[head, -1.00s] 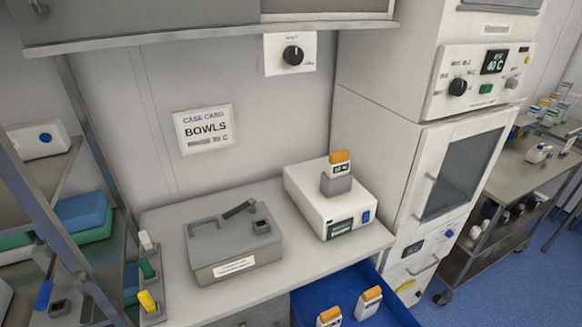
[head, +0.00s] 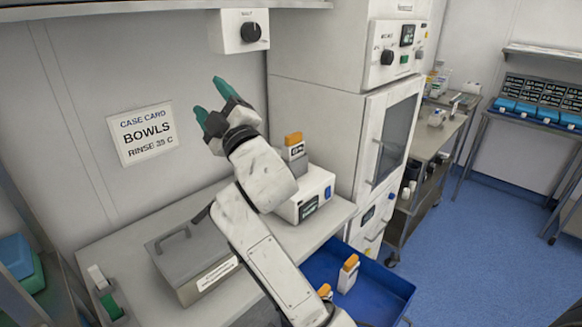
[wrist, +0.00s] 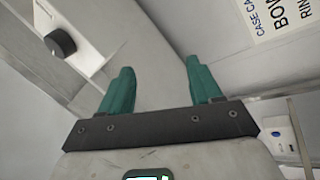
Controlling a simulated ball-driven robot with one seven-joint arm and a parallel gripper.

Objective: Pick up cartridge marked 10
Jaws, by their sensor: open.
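An orange-topped cartridge (head: 294,150) stands upright in the grey socket on the white device, on the bench. Its label is too small to read surely. Two more orange-topped cartridges lie in the blue drawer: one (head: 348,273) in plain view, the other (head: 325,291) mostly hidden by my arm. I cannot read their numbers. My gripper (head: 210,98) is open and empty, raised in front of the wall, above and left of the device. Its teal fingers point up and stand apart in the wrist view (wrist: 160,75); no cartridge shows there.
The white device (head: 312,196) is partly behind my arm. A grey lidded box (head: 195,255) sits left of it on the bench. The blue drawer (head: 385,292) is pulled out. A tall white cabinet (head: 320,130) stands right of the bench. Blue floor is free at the right.

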